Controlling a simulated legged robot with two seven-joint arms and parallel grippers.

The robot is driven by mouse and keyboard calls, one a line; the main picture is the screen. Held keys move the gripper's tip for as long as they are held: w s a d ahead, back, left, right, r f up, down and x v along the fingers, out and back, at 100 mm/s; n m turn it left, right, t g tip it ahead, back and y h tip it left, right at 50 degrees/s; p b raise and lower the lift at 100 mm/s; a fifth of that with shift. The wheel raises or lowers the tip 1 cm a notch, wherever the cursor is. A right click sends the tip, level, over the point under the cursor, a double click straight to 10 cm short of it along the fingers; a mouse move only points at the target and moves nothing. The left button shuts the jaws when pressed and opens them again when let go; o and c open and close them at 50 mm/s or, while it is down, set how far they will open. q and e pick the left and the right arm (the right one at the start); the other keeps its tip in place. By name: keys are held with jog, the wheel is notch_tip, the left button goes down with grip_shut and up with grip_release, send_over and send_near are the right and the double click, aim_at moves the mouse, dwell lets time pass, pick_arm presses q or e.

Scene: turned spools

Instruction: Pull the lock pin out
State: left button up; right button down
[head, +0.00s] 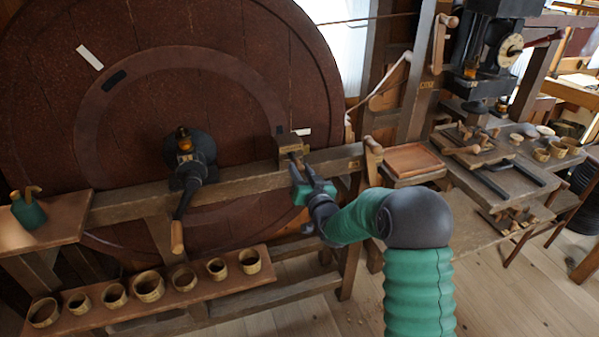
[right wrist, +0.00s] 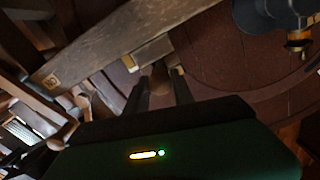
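The lock pin (right wrist: 160,78) looks like a short brown wooden peg at a metal-faced block (head: 290,146) on the wooden beam, in front of the big dark red wheel (head: 120,110). My right gripper (head: 298,170) reaches up to the block from below in the head view. In the right wrist view its two dark fingers (right wrist: 160,90) stand apart, one on each side of the pin, with a gap showing. The pin's inner end is hidden in the block. My left gripper is in neither view.
A black hub with a crank (head: 190,165) sits left of the block. A teal can (head: 27,210) stands on the left shelf. Several wooden cups (head: 148,287) line a low board. A wooden handle (head: 373,148) and an orange-brown tray (head: 410,160) are to the right.

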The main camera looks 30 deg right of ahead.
jog(key=c, duration=1.1)
grip_release()
jog(key=shift+d+f, duration=0.1)
jog(key=shift+f, duration=0.05)
jog(key=shift+o, duration=0.2)
jog(key=shift+s, duration=0.1)
jog(key=shift+s+a, duration=0.2)
jog(key=shift+s, duration=0.1)
jog(key=b+v, duration=0.1)
jog(key=v, duration=1.5)
jog(key=shift+d, duration=0.15)
jog(key=shift+f, duration=0.1)
jog(key=shift+c, duration=0.4)
